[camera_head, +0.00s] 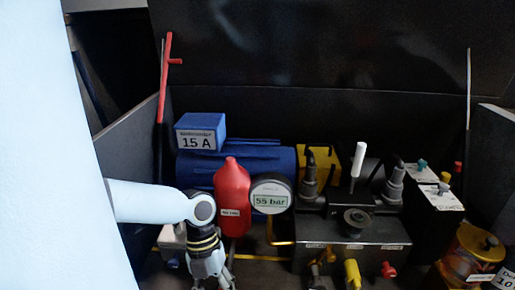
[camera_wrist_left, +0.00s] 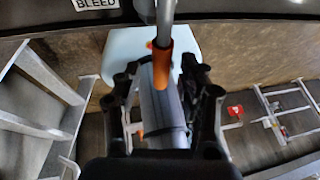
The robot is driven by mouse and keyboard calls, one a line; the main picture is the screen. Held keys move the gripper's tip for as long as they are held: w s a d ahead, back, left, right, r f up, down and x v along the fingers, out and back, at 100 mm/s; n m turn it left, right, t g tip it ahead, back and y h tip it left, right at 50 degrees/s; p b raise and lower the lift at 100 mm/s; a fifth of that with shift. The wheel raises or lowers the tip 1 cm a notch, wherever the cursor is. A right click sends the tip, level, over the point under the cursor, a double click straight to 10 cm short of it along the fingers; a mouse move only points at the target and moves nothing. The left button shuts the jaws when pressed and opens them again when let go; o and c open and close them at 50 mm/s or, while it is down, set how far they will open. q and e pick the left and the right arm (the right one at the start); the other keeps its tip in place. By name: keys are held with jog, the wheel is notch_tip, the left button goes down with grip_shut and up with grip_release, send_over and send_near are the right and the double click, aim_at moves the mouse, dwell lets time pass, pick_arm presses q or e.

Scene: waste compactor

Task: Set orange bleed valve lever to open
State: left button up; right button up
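In the left wrist view, the orange lever grip (camera_wrist_left: 162,68) hangs on a grey metal rod that enters from the top edge. A white label reading BLEED (camera_wrist_left: 96,3) is at the upper left. My left gripper (camera_wrist_left: 163,85) has its two dark fingers apart, one on each side of the orange grip. I cannot tell whether either finger touches it. In the head view my left gripper (camera_head: 210,272) points down at the bottom edge, and the lever cannot be made out there. My right gripper is in neither view.
In the head view a red bottle (camera_head: 232,190), a gauge reading 55 bar (camera_head: 271,194) and a blue box marked 15 A (camera_head: 201,128) stand behind my left gripper. A dark valve block (camera_head: 350,230) is to the right. The wrist view shows metal frames (camera_wrist_left: 290,110) below.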

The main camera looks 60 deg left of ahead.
pick_arm(q)
jog(key=shift+r, duration=0.1)
jog(key=v, duration=1.1)
jog(key=shift+a+r, duration=0.2)
jog(key=shift+r, duration=0.1)
jog(key=shift+d, duration=0.1)
